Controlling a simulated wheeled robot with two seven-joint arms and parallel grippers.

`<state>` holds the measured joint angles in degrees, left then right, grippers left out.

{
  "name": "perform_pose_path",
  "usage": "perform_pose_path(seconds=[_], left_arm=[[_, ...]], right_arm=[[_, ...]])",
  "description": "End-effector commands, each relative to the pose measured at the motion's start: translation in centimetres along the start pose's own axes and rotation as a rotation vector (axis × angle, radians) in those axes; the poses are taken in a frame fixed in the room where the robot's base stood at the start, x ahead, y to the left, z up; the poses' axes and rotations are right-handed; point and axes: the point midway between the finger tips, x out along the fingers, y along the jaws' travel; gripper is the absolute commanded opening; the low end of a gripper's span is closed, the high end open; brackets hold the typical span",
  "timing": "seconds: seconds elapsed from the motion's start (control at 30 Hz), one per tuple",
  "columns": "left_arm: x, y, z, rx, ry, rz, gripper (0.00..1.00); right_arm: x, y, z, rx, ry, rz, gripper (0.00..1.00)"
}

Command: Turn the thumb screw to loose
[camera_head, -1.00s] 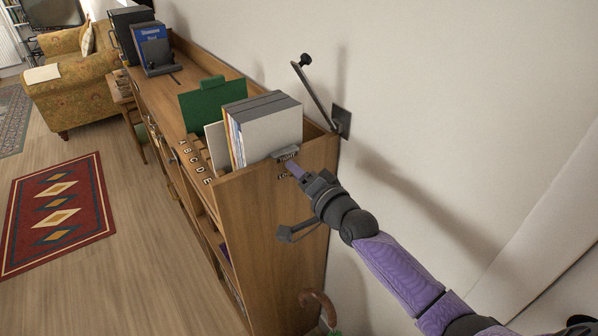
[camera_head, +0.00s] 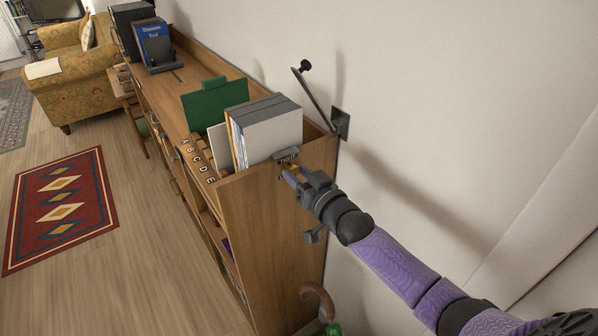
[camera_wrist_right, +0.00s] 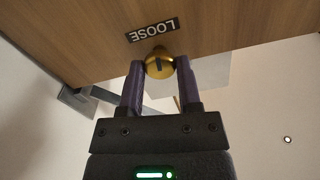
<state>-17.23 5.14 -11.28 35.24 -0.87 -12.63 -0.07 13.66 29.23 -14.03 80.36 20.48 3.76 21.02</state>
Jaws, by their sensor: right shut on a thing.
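The brass thumb screw (camera_wrist_right: 154,70) is on the end panel of the wooden shelf (camera_head: 275,235). A dark mark runs across its face. The black LOOSE label (camera_wrist_right: 153,30) is just above the screw in the right wrist view and reads upside down there. My right gripper (camera_wrist_right: 159,70) is shut on the screw, with one purple finger on each side. In the head view my right gripper (camera_head: 289,172) is at the upper edge of the end panel and hides most of the screw. My left gripper is not in view.
A small grey piece (camera_head: 286,154) sits on the panel's top edge just above my fingers. White and grey cases (camera_head: 270,132) and a green divider (camera_head: 208,105) stand behind it. A dark wall bracket (camera_head: 341,123) with a slanted rod is to the right.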

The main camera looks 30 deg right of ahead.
Motion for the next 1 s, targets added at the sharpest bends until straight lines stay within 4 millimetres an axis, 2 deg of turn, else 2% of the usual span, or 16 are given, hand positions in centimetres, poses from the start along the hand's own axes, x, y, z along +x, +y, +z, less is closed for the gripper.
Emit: perform_pose_path(seconds=[0.4,0.97,1.0], left_arm=[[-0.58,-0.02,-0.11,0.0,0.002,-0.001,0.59],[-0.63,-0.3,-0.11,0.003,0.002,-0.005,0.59],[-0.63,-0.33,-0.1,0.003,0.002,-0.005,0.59]], right_arm=[[-0.04,0.0,0.2,-0.175,-0.006,0.001,0.0],[-0.05,0.01,0.24,-0.201,-0.006,0.001,0.0],[-0.05,0.01,0.23,-0.201,-0.006,0.001,0.48]])
